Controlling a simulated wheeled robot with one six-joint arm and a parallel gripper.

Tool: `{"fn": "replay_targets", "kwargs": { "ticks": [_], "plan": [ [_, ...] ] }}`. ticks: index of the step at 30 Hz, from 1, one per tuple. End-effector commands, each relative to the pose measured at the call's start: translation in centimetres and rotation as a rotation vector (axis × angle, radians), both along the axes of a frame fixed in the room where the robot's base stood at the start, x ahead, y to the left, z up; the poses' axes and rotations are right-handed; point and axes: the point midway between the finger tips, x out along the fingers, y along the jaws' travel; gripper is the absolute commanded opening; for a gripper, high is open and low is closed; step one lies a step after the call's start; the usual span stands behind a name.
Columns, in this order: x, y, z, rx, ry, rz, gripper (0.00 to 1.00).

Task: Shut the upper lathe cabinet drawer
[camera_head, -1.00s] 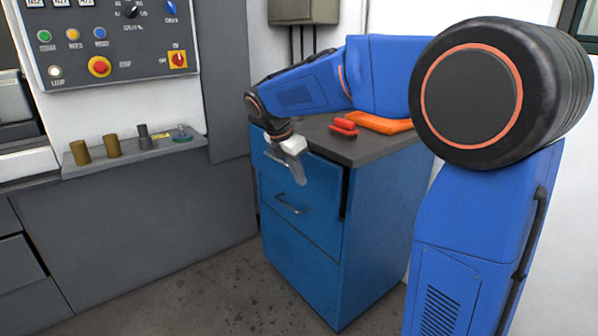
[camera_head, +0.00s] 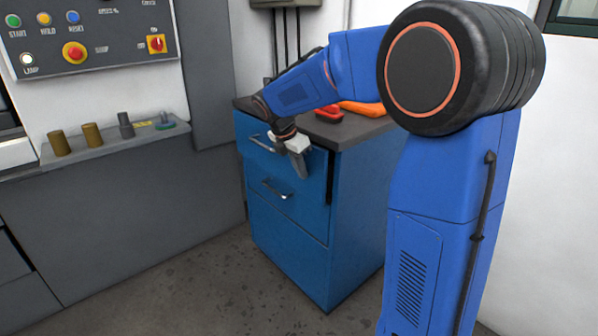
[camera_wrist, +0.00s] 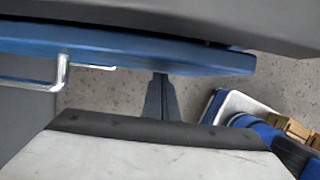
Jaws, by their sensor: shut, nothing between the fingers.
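The blue lathe cabinet (camera_head: 345,215) stands under a dark grey top. Its upper drawer (camera_head: 300,200) has a silver handle (camera_head: 262,144) and stands slightly out, with a narrow dark gap along its right side. In the wrist view, the drawer's blue top edge (camera_wrist: 130,48) juts past the grey top, and the handle (camera_wrist: 62,72) shows at left. My gripper (camera_head: 300,162) is shut and empty. It points down at the drawer front's upper right. In the wrist view, the fingers (camera_wrist: 160,80) are right against the front's edge; I cannot tell whether they touch.
Red and orange items (camera_head: 362,108) lie on the cabinet top. A second handle (camera_head: 276,189) sits lower on the cabinet front. A grey machine with a control panel (camera_head: 90,35) and a shelf of cylindrical pieces (camera_head: 92,135) stands to the left. The floor (camera_head: 220,285) in front is clear.

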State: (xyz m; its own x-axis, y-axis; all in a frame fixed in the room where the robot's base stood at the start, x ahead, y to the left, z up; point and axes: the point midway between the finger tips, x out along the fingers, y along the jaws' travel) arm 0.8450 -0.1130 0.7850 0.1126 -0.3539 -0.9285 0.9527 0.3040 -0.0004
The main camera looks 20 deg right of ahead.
Motion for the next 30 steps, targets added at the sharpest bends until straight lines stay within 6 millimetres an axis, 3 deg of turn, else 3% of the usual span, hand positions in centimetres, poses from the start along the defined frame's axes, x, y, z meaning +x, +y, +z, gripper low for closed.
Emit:
{"fn": "replay_targets", "kwargs": {
  "ticks": [8, 18, 30],
  "plan": [
    [0.2, -0.7, 0.0, 0.000, -0.001, -0.002, 0.00],
    [1.5, -4.5, 0.0, -0.001, -0.002, -0.001, 0.00],
    [1.6, -4.7, 0.1, -0.005, -0.003, 0.000, 0.00]
  ]
}}
